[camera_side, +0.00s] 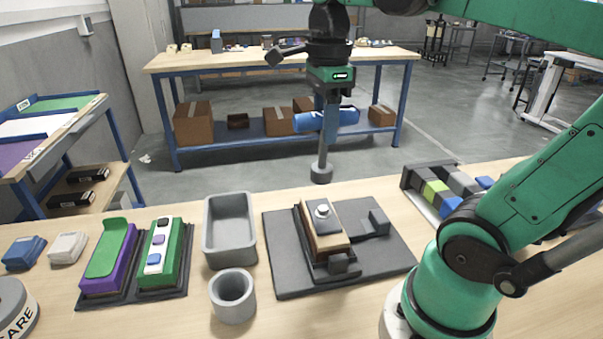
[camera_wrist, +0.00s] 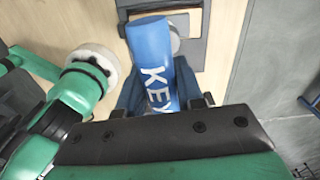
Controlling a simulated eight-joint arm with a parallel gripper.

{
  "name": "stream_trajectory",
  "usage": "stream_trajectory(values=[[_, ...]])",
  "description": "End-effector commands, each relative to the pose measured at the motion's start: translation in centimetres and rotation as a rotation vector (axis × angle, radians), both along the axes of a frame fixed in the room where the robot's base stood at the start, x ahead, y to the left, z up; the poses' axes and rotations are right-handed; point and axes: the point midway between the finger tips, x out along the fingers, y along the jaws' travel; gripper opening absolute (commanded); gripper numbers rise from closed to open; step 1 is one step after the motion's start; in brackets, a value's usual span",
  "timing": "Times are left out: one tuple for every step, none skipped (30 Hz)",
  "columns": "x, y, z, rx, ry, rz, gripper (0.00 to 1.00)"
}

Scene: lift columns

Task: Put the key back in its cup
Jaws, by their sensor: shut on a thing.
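The key has a blue crossbar handle (camera_side: 327,118) and a grey shaft (camera_side: 322,150) ending in a round grey foot. My gripper (camera_side: 330,100) is shut on the blue handle and holds the key in the air, shaft pointing down. In the wrist view the handle (camera_wrist: 150,58) shows the letters KEY, and my gripper (camera_wrist: 160,98) closes around it; the shaft is mostly hidden below. The cup, a round grey open holder (camera_side: 232,296), stands on the table at front centre-left and looks empty. The key is up, right of and behind it.
A grey rectangular bin (camera_side: 230,230) stands behind the cup. A dark base plate (camera_side: 385,262) carries a wooden block with a grey knob (camera_side: 322,211). Purple and green blocks (camera_side: 108,260) stand at left. A tray of coloured blocks (camera_side: 440,192) is at right.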

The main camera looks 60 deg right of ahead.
Motion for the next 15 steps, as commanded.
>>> stream_trajectory(values=[[0.6,0.7,0.4,0.003,0.004,0.038,0.00],[1.0,1.3,0.7,0.005,0.007,0.066,0.00],[1.6,2.2,1.2,0.009,0.011,0.112,0.00],[2.1,3.0,1.6,0.011,0.015,0.152,0.00],[2.6,3.9,2.0,0.015,0.019,0.195,0.00],[3.3,5.3,2.5,0.018,0.025,0.255,0.00],[3.7,6.3,2.9,0.021,0.031,0.300,0.00],[4.0,7.4,3.3,0.023,0.037,0.345,0.00],[4.5,8.8,3.7,0.026,0.044,0.401,0.00],[4.7,9.9,4.0,0.028,0.049,0.442,0.00],[4.9,10.9,4.3,0.029,0.055,0.481,0.00],[5.1,12.2,4.6,0.031,0.061,0.530,0.00],[5.2,13.1,4.9,0.032,0.067,0.563,0.00],[5.2,13.9,5.1,0.033,0.070,0.593,0.00],[5.2,14.8,5.3,0.034,0.075,0.628,0.00]])
